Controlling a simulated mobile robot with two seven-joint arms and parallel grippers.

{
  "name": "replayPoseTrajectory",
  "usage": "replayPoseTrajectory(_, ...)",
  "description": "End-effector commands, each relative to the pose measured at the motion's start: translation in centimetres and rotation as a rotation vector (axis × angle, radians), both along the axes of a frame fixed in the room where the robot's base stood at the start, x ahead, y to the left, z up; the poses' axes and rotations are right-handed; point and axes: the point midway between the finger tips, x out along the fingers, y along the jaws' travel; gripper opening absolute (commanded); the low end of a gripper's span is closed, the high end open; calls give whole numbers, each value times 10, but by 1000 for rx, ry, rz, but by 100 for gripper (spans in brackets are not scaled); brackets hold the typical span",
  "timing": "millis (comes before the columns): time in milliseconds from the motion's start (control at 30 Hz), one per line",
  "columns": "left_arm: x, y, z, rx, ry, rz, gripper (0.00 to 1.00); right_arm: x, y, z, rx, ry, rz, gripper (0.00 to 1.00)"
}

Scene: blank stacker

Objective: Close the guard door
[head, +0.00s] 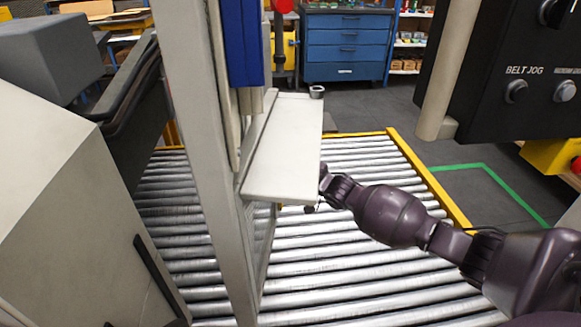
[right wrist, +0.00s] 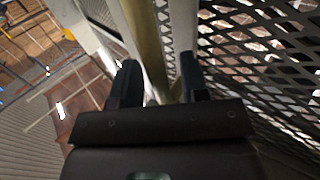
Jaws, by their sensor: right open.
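A tall pale frame (head: 190,130), which looks like the guard door seen nearly edge-on, stands over the rollers in the head view. I cannot tell how far open it is. In the right wrist view a metal mesh panel (right wrist: 260,60) fills the right side, with a pale upright (right wrist: 183,35) and a yellowish post (right wrist: 147,45) along its left. My right gripper (right wrist: 158,78) is open, its fingers either side of these uprights; contact is unclear. In the head view my right arm reaches in from the right, its hand mostly hidden behind a pale flat plate (head: 285,150).
A roller conveyor (head: 340,240) with a yellow side rail (head: 430,180) runs beneath. A dark control panel (head: 530,70) hangs at upper right, close above my right arm. A grey machine housing (head: 60,190) fills the left. A blue drawer cabinet (head: 345,45) stands behind, beyond open floor.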

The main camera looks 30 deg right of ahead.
Motion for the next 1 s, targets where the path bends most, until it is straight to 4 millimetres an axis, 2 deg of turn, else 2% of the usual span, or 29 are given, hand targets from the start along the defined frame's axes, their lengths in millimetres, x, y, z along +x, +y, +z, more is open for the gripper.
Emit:
replayPoseTrajectory(67, 0, 0, 0, 0, 1, 0, 43, 0, 0, 0, 0, 0, 0, 40)
replayPoseTrajectory(300, -2, 0, -3, 0, 9, 0, 43, 0, 0, 0, 0, 0, 0, 3)
replayPoseTrajectory(333, -2, 0, -3, 0, 10, 0, 43, 0, 0, 0, 0, 0, 0, 0)
replayPoseTrajectory(667, -7, 1, -10, 3, 26, -2, 43, 4, 4, -2, -1, 0, 17, 0)
replayPoseTrajectory(800, -10, 0, -16, 13, 34, -11, 43, 15, 17, -5, -4, 1, 70, 0)
replayPoseTrajectory(1000, 0, -4, -9, 29, 1, -35, 43, 35, 39, -4, 3, 1, 133, 0)
